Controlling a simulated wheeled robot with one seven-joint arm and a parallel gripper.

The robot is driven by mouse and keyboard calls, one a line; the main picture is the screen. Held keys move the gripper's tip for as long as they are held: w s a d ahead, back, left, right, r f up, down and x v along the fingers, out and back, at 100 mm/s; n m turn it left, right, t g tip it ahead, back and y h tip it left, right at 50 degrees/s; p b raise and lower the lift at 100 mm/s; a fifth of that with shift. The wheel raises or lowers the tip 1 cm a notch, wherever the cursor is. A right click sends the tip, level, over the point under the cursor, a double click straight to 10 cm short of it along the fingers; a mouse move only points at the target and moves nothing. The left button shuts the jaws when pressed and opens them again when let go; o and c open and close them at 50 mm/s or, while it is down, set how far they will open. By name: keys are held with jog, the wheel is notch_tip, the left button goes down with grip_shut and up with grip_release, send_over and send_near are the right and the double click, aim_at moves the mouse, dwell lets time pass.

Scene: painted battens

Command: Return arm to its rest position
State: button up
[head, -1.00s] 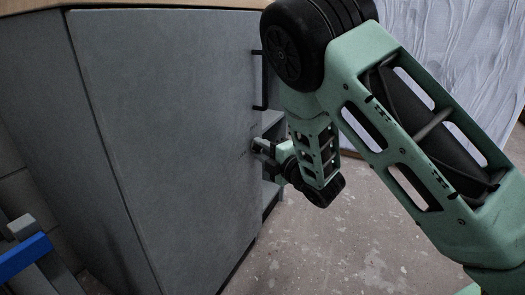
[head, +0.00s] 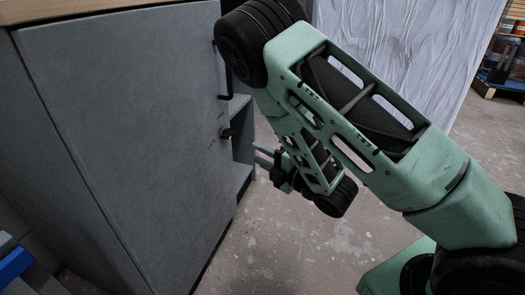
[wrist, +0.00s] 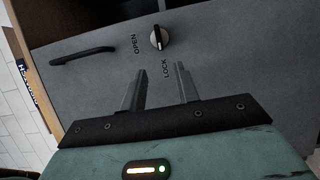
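My arm is bent across the right half of the head view. My gripper (head: 264,157) is just right of the grey cabinet door (head: 110,130), apart from it, with nothing held. In the wrist view its two fingers (wrist: 159,75) stand apart with a clear gap between them. A dark round knob (head: 225,132) sits on the door; in the wrist view the knob (wrist: 157,38) has a pale bar, with the words OPEN and LOCK beside it. I cannot tell which word the bar marks.
A black bar handle (head: 222,70) is above the knob. Open shelves (head: 243,145) show at the cabinet's right side. A pale draped sheet (head: 420,50) hangs behind my arm, and a stocked rack (head: 505,60) stands far right. Bare floor (head: 290,240) lies below my gripper.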

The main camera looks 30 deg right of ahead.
dwell(0.5)
jog(key=s+a+r+m+g+h+p, duration=0.3)
jog(key=s+a+r+m+g+p, duration=0.3)
jog(key=a+m+g, duration=0.4)
jog(key=s+r+m+g+h+p, duration=0.1)
jog(key=s+r+m+g+p, duration=0.1)
jog(key=s+r, duration=0.35)
jog(key=s+r+m+g+h+p, duration=0.1)
jog(key=s+r+g, duration=0.1)
jog(key=s, duration=0.7)
jog(key=s+r+m+g+h+p, duration=0.1)
jog(key=s+r+m+g+p, duration=0.2)
jog(key=s, duration=0.4)
notch_tip(320, 180, up, 39)
jog(key=n+p, duration=0.1)
jog(key=p, duration=3.5)
jog(key=shift+w+a+p, duration=0.15)
jog(key=shift+a+p, duration=0.2)
jog(key=shift+f, duration=0.1)
